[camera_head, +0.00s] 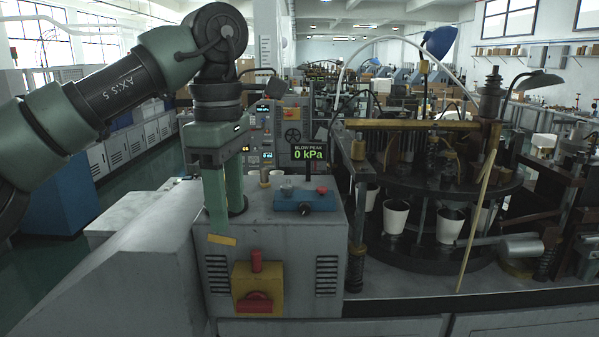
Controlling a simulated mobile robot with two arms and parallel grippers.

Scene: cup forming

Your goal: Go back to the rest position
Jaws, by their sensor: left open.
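My left gripper (230,222) hangs from the left arm with its green fingers pointing down and apart, with nothing between them. It is over the left part of the grey machine cabinet (285,240), in front of the panels. I cannot tell whether the fingertips touch the cabinet. A blue control box (305,200) with a dark knob and a red button sits on the cabinet top, right of the gripper. My right gripper is not in view.
A yellow switch plate (258,287) with a red handle is on the cabinet front. At right stands the cup forming machine (420,185) with white cups (396,216) on its turntable. A pale diagonal rod (476,215) crosses it.

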